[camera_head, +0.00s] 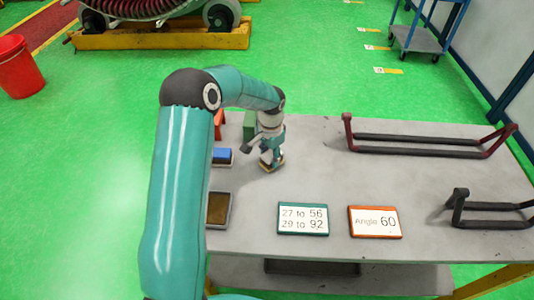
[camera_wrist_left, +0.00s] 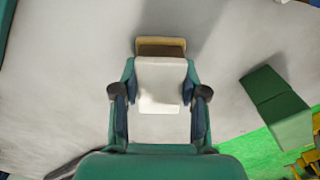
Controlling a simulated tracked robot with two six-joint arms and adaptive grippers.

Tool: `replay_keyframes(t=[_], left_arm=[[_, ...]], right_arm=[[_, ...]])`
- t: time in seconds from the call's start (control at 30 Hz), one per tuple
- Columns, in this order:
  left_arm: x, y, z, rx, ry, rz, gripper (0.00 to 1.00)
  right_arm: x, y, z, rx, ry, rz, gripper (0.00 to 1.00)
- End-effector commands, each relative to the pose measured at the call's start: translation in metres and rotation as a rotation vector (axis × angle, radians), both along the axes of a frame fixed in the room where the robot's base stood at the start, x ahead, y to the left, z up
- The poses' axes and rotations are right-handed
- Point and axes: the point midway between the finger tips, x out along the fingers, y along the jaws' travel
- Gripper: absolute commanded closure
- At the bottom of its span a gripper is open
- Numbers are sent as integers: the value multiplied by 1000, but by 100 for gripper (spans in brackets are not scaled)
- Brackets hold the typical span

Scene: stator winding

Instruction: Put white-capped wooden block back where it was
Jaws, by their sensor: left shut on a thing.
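The white-capped wooden block (camera_wrist_left: 160,85) is between the fingers of my left gripper (camera_wrist_left: 160,97) in the left wrist view. Its white cap faces the camera, and a tan wooden end (camera_wrist_left: 160,46) shows beyond it. In the head view my left gripper (camera_head: 270,157) is shut on the block at the left part of the table, with a bit of the wooden block (camera_head: 272,167) low at its fingertips. I cannot tell whether the block touches the table. My right gripper is not in view.
On the grey table (camera_head: 310,180) are a blue block (camera_head: 222,154), a brown tray (camera_head: 218,209), a green block (camera_head: 249,124), two label plates (camera_head: 303,218) (camera_head: 375,222) and dark red and black bar frames (camera_head: 430,146) (camera_head: 490,210). The table's middle is clear.

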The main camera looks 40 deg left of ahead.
Motion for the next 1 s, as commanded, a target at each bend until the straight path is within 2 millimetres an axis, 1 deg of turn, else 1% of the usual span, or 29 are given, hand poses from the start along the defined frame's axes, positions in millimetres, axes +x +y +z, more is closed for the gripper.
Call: replay_keyframes(t=[0.23, 0.33, 0.37, 0.4, 0.5, 0.83, 0.93, 1.0], left_arm=[[0, 0, -1, 1, -1, 1, 85], [0, 0, -4, 0, -1, 1, 85], [0, 0, -3, 0, -1, 1, 52], [0, 0, -3, 0, -1, 1, 45], [0, 1, -3, 0, -1, 1, 32], [0, 1, -1, 0, -1, 2, 32], [0, 1, 5, 2, -3, 2, 32], [1, 1, 13, 2, -5, 3, 32]], right_arm=[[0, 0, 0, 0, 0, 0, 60], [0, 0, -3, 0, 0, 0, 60], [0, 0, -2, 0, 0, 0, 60], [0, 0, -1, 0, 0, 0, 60], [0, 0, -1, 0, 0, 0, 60], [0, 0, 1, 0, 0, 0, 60], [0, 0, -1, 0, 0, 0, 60], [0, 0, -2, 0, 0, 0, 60]])
